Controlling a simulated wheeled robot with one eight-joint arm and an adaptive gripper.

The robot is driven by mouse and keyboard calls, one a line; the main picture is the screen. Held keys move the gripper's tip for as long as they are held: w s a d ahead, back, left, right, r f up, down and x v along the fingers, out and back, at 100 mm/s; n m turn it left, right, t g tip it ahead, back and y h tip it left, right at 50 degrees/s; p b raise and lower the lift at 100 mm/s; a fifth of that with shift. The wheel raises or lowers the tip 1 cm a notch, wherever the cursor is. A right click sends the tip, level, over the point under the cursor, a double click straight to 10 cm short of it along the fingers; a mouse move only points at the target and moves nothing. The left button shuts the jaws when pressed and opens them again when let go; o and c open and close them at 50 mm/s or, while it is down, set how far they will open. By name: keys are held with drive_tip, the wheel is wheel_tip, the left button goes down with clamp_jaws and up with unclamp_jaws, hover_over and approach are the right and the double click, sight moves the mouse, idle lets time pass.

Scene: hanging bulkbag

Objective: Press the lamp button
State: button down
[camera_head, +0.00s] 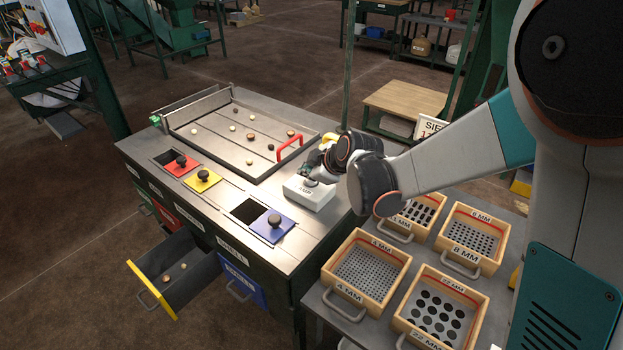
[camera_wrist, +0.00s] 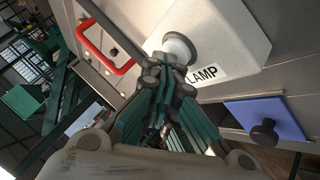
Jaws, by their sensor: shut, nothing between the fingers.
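The lamp box (camera_head: 312,197) is a pale block on the bench top, at the foot of the tray on its right side. My gripper (camera_head: 311,178) is right over the box in the head view and covers the button there. In the wrist view my gripper (camera_wrist: 168,68) is shut and empty, its tips at the near edge of the button. I cannot tell whether they touch it.
A tray (camera_head: 215,98) with a red handle (camera_head: 290,146) holds small round pieces. Red (camera_head: 180,165), yellow (camera_head: 202,180) and blue (camera_head: 272,225) knobbed covers line the bench front. A drawer (camera_head: 180,277) stands open. Sieve boxes (camera_head: 365,265) fill the right-hand table.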

sight(309, 182)
drive_tip(key=shift+r, duration=0.4)
drive_tip(key=shift+r+p, duration=2.25)
drive_tip(key=shift+r, duration=0.7)
